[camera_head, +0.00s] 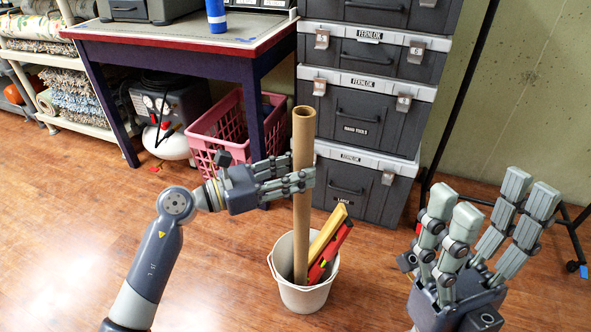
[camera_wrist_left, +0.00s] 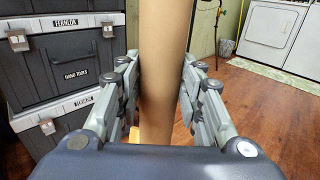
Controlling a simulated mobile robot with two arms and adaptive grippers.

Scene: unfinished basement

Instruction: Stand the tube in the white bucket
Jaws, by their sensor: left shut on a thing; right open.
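A long tan cardboard tube (camera_head: 302,225) stands nearly upright, its lower end inside the white bucket (camera_head: 307,298) on the floor. The bottom of the tube is hidden by the bucket's wall. My left gripper (camera_head: 302,177) is shut around the tube above the bucket's rim. In the left wrist view the tube (camera_wrist_left: 163,75) runs between the fingers of my left gripper (camera_wrist_left: 163,95). A yellow tool (camera_head: 328,230) and a red tool (camera_head: 330,254) lean in the bucket, right of the tube. My right gripper (camera_head: 490,225) is open and empty at the lower right.
A stack of grey cases (camera_head: 365,127) with white lids stands behind the bucket. A dark table (camera_head: 190,55) with a pink basket (camera_head: 220,128) and a compressor (camera_head: 168,110) under it is at the left back. A shelf (camera_head: 45,60) stands far left. Wooden floor (camera_head: 230,280) around the bucket is clear.

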